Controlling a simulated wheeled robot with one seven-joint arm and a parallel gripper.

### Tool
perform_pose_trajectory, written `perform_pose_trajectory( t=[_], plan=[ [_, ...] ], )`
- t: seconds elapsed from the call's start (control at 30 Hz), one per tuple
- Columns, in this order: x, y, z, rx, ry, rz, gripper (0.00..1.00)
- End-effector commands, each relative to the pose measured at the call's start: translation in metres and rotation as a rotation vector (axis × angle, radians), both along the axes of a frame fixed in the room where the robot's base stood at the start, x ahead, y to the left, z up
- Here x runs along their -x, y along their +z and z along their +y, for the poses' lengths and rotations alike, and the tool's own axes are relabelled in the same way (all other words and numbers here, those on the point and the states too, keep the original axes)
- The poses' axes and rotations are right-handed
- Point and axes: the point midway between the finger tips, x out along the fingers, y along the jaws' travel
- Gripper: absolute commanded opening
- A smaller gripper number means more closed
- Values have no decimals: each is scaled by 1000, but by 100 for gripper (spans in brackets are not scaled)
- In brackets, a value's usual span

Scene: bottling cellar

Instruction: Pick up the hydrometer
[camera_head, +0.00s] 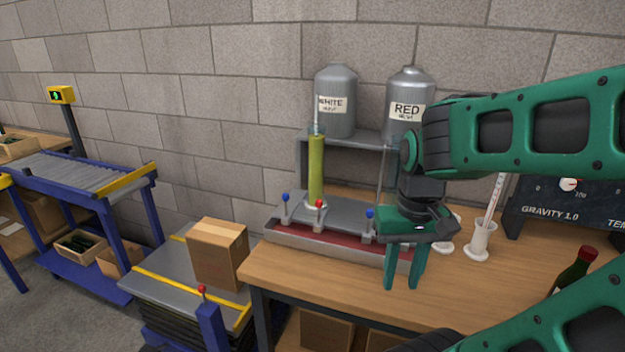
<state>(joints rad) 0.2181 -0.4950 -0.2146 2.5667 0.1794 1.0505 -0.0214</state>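A tall, narrow cylinder of yellow-green liquid (316,172) stands upright at the back left of the bench. A thin pale glass stem, which looks like the hydrometer (317,118), sticks up out of its top; its lower part is hidden. A second slim rod with reddish marks (494,200) leans in a white cup (480,241) to the right; I cannot tell surely whether it is a thermometer. My gripper (402,284) points down over the front of the bench, right of the cylinder and apart from it. Its fingers are apart with nothing between them.
A filler tray with blue and red knobs (319,216) lies before the cylinder. Tanks marked WHITE (337,88) and RED (409,92) stand on a shelf behind. A dark bottle (574,273) and a gauge panel (570,208) are right. The wooden bench (325,288) is clear in front.

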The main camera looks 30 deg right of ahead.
Motion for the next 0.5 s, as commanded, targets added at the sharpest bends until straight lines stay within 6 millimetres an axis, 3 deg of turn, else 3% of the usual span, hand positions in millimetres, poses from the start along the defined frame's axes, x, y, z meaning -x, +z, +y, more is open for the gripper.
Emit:
perform_pose_trajectory(
  t=[0.07, 0.17, 0.37, 0.5],
  plan=[
    [-9, 2, -3, 7, 25, -47, 30],
    [-46, 3, -10, 22, 106, -147, 30],
    [-163, 30, -20, 78, 345, -522, 30],
    [-240, 74, -26, 144, 462, -829, 30]
  ],
)
